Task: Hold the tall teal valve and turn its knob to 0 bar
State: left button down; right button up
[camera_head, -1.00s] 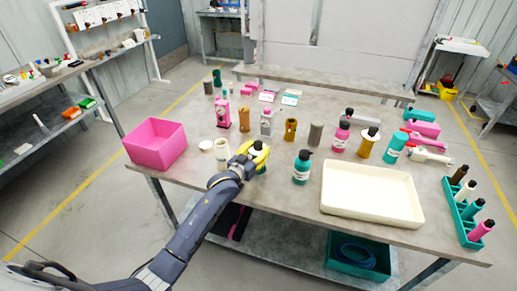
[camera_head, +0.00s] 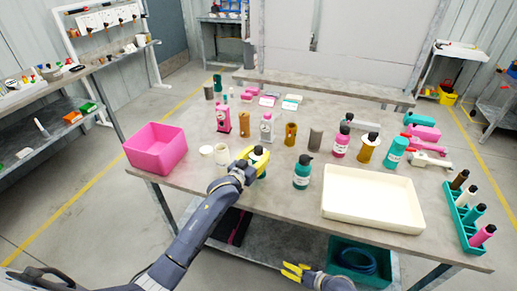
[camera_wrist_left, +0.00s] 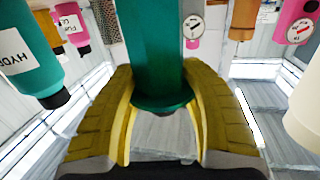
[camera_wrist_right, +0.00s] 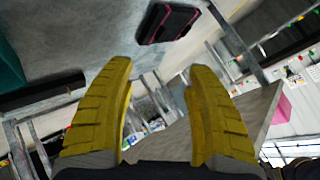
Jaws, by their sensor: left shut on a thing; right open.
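The tall teal valve (camera_head: 263,162) stands near the front edge of the table, with a dark knob (camera_head: 258,150) on top. My left gripper (camera_head: 249,158) is shut on its body from the near left. In the left wrist view, the teal body (camera_wrist_left: 157,50) passes between the yellow fingers of the left gripper (camera_wrist_left: 158,108); the knob does not show there. My right gripper (camera_head: 297,270) is low in front of the table edge, apart from the valve. In the right wrist view, the right gripper (camera_wrist_right: 160,100) is open and empty.
A white jar (camera_head: 222,155) stands left of the valve and a teal bottle (camera_head: 302,173) right of it. A cream tray (camera_head: 372,222) lies farther right, and a pink bin (camera_head: 156,148) stands at the left. Several pumps stand behind. A teal crate (camera_head: 345,276) is under the table.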

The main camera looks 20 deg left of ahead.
jog(key=s+a+r+n+g+y, duration=0.25)
jog(key=s+a+r, duration=0.2)
jog(key=r, duration=0.65)
jog(key=s+a+r+n+g+y, duration=0.15)
jog(key=s+a+r+g, duration=0.35)
jog(key=r, duration=0.5)
jog(key=w+a+r+n+t+y, duration=0.25)
jog(key=w+r+n+t, duration=0.2)
jog(key=w+r, duration=0.65)
jog(key=w+a+r+n+t+y, duration=0.2)
jog(key=w+a+r+n+t, duration=0.25)
jog(key=w+r, duration=0.65)
notch_tip(320, 180, up, 10)
jog(key=w+a+n+g+y, duration=0.15)
jog(key=n+g+y, duration=0.25)
jog(key=n, duration=0.6)
jog(key=s+a+r+n+g+h, duration=0.25)
jog(key=s+r+n+g, duration=0.55)
jog(key=n, duration=0.7)
jog(key=n+t+h, duration=0.7)
jog(key=n+h, duration=0.2)
jog(key=h, duration=0.5)
send_near(259, 147)
jog(key=x, duration=1)
jog(key=shift+s+f, duration=0.1)
jog(key=shift+f, duration=0.1)
